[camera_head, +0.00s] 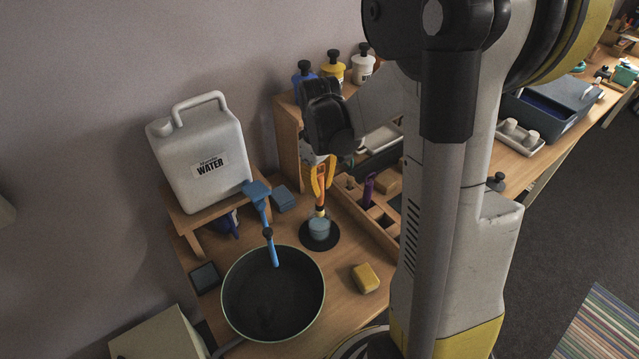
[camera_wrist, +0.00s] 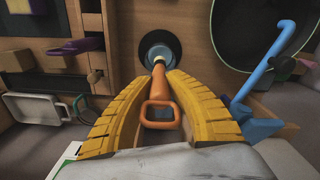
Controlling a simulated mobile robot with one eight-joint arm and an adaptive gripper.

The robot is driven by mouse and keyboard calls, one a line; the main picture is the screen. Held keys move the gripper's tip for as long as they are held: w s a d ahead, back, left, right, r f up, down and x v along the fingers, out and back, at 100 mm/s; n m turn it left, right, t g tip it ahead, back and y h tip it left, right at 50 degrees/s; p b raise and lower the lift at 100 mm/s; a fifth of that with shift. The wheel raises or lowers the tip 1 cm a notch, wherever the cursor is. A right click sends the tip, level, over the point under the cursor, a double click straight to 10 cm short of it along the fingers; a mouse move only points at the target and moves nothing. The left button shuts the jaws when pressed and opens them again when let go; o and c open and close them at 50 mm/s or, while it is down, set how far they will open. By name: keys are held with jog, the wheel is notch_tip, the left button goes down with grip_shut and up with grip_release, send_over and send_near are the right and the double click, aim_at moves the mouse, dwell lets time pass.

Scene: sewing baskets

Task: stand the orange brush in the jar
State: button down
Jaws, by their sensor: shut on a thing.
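My gripper (camera_head: 320,176), with yellow fingers, is shut on the orange brush (camera_head: 321,198). The brush points down, close to upright, with its lower end at the mouth of the small blue-grey jar (camera_head: 319,229). I cannot tell whether the tip is inside the mouth or just above it. The jar stands on a round black base (camera_head: 306,243). In the wrist view the brush's looped orange handle (camera_wrist: 160,103) lies between the fingers (camera_wrist: 158,78), and the shaft runs toward the jar (camera_wrist: 157,51), which it partly covers.
A dark pan (camera_head: 270,300) with a blue tool (camera_head: 268,232) leaning over it stands left of the jar. A yellow sponge (camera_head: 366,278) lies in front right. A wooden compartment rack (camera_head: 371,222) stands close on the right. A white water container (camera_head: 203,158) is at back left.

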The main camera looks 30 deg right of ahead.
aim_at(319, 176)
jog(key=shift+f+b, duration=3.15)
jog(key=shift+f, duration=1)
jog(key=c, duration=1.3)
grip_release()
jog(key=shift+c, duration=0.2)
notch_tip(319, 176, up, 12)
jog(key=shift+r, duration=0.1)
jog(key=shift+a, duration=0.1)
